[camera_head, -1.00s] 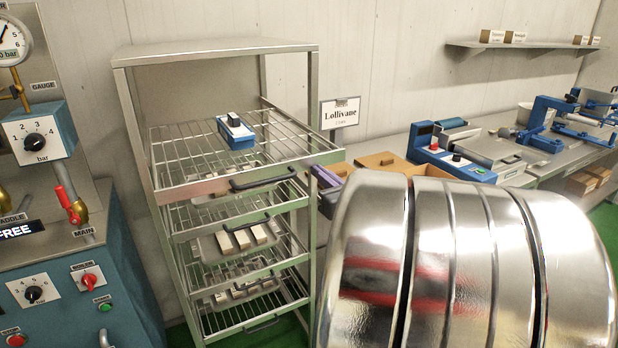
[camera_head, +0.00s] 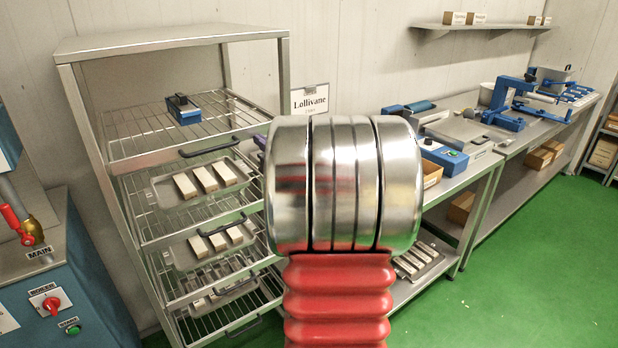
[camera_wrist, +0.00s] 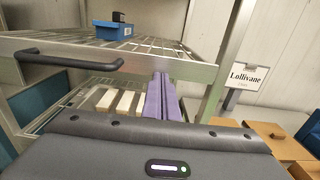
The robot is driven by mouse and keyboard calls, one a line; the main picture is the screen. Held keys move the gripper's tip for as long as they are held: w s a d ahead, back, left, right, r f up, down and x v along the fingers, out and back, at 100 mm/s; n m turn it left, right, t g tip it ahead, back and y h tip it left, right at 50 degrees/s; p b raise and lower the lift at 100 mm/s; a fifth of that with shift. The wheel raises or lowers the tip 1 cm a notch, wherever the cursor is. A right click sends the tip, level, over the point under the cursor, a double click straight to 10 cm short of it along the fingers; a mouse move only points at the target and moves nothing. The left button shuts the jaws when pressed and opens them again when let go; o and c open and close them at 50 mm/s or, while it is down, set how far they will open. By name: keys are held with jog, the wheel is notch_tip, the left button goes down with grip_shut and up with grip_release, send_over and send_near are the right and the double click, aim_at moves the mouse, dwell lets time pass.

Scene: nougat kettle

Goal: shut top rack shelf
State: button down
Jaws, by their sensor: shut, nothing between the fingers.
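The rack's top shelf (camera_head: 150,161) is a wire shelf with a metal front rail and a dark handle (camera_head: 209,148). In the head view its front rail lies about level with the left front post; its right end is hidden behind my arm. A blue block with a black top (camera_head: 184,109) sits on it. In the wrist view the rail (camera_wrist: 135,66) crosses in front of me, with the handle to the left. My gripper (camera_wrist: 162,80) is shut and empty, its purple fingers at the rail's right part; I cannot tell whether they touch. The head view mostly hides it.
Lower shelves hold trays (camera_head: 238,172) with pale bars. The rack's right post stands close to my fingers in the wrist view. A sign (camera_head: 310,100), cardboard boxes (camera_wrist: 270,130) and a workbench are to the right. A blue control cabinet (camera_head: 75,265) is at left. Green floor is open at right.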

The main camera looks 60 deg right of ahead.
jog(key=shift+x, duration=1.05)
jog(key=shift+s+d+r, duration=0.1)
jog(key=shift+r, duration=0.1)
jog(key=v, duration=1.4)
jog(key=shift+a+f, duration=0.2)
jog(key=shift+a, duration=0.05)
